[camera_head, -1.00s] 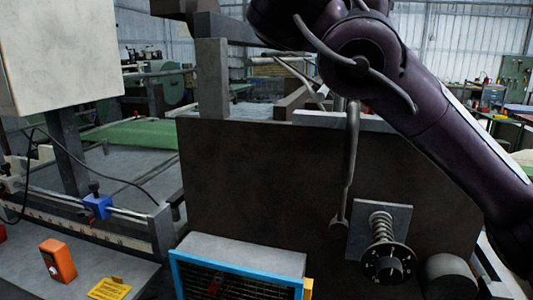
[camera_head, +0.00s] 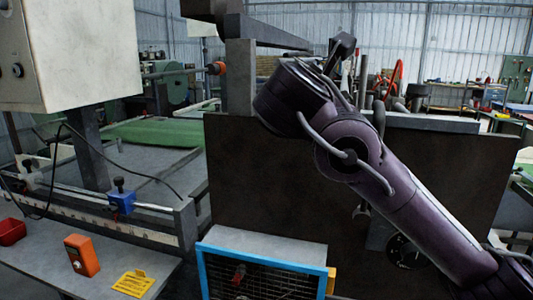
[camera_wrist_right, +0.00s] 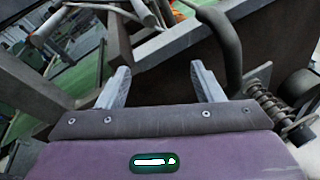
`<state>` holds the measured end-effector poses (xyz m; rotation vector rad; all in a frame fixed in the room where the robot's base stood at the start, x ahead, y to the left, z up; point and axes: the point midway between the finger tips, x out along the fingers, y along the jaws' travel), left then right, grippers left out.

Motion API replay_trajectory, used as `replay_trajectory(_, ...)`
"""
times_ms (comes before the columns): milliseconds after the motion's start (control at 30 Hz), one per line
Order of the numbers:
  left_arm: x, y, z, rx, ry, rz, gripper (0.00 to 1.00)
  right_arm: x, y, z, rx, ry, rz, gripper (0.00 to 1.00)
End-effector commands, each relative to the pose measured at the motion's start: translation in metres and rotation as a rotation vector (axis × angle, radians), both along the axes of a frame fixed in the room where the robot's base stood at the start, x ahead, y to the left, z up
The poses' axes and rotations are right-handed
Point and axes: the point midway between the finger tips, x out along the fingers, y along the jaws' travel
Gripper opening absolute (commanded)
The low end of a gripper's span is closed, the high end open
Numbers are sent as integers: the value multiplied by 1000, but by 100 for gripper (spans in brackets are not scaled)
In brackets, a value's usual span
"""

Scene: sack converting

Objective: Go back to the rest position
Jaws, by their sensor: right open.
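My right gripper (camera_wrist_right: 160,67) shows in the right wrist view with its two pale fingers spread apart and nothing between them. Beyond the fingers are grey bars and the dark panel of the machine. In the head view my purple right arm comes in from the lower right and reaches up in front of the dark panel (camera_head: 240,170). I cannot clearly make out the right gripper's fingers there. My left gripper is in neither view.
A blue-framed mesh box (camera_head: 262,247) stands low in front of the panel. An orange box (camera_head: 82,255), a yellow label (camera_head: 133,283) and a red tray (camera_head: 12,231) lie on the left bench. A spring-loaded knob (camera_wrist_right: 268,103) is close on the gripper's right. A cream cabinet (camera_head: 75,50) hangs upper left.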

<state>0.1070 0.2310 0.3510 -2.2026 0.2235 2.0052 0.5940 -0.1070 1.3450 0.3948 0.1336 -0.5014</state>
Motion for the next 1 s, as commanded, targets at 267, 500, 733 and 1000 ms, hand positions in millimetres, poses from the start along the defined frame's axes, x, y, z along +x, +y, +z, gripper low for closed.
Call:
replay_trajectory(267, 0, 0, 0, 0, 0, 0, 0, 3, 16, -149, 479, 98, 21, 61)
replay_trajectory(500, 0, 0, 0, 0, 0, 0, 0, -31, 13, -272, 966, 181, -146, 61)
replay_trajectory(733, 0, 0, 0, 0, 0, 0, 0, -85, -5, -370, 1369, 214, -453, 61)
replay_trajectory(1000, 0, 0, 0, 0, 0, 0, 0, -169, -40, -455, 1708, 142, -940, 61)
